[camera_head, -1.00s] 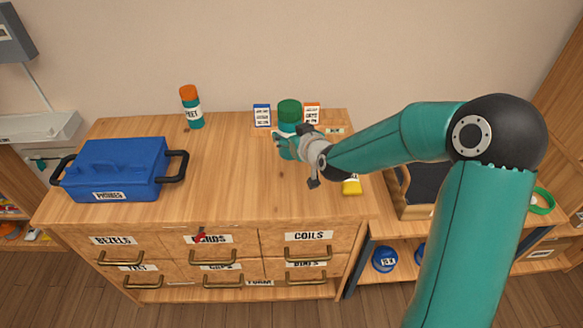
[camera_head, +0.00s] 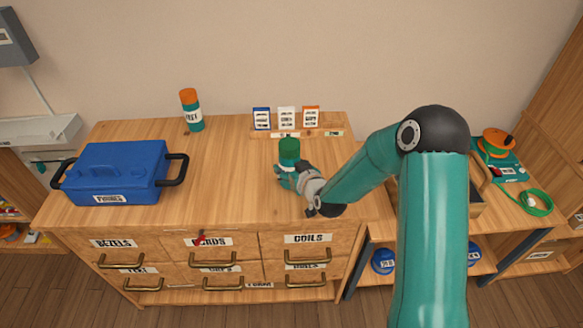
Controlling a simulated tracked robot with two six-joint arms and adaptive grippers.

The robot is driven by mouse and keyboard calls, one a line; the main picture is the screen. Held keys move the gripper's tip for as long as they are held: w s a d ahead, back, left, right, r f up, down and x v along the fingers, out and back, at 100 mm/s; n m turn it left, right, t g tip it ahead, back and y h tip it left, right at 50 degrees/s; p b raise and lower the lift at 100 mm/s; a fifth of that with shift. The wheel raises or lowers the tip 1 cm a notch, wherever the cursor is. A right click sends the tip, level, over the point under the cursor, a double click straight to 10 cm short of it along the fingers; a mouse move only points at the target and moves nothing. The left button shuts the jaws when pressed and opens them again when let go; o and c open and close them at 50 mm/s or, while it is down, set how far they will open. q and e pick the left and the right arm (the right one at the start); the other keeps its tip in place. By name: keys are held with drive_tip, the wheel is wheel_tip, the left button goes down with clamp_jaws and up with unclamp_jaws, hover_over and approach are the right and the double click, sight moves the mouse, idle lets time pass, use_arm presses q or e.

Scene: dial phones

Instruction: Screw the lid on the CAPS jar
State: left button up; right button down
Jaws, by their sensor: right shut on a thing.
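My right gripper (camera_head: 285,178) is over the right half of the wooden chest top. It is shut on a green-topped cylinder (camera_head: 289,150), which looks like a jar held upright. The gripper hides its lower part, and I can read no CAPS label on it. I cannot tell whether the green top is a separate lid, or whether the base touches the chest top. A second jar with an orange lid (camera_head: 188,96) stands at the back left; its label is too small to read surely. My left gripper is not in view.
A blue lidded box (camera_head: 118,165) with black handles stands on the left of the chest top (camera_head: 225,170). Several small cards (camera_head: 262,117) stand in a rack at the back. The middle of the top is clear. Shelves with an orange reel (camera_head: 496,140) are at the right.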

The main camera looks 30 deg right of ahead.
drive_tip(key=shift+f, duration=0.35)
drive_tip(key=shift+c, duration=1.5)
unclamp_jaws()
drive_tip(key=shift+s, duration=0.1)
drive_tip(key=b+v, duration=0.2)
drive_tip(key=v, duration=1)
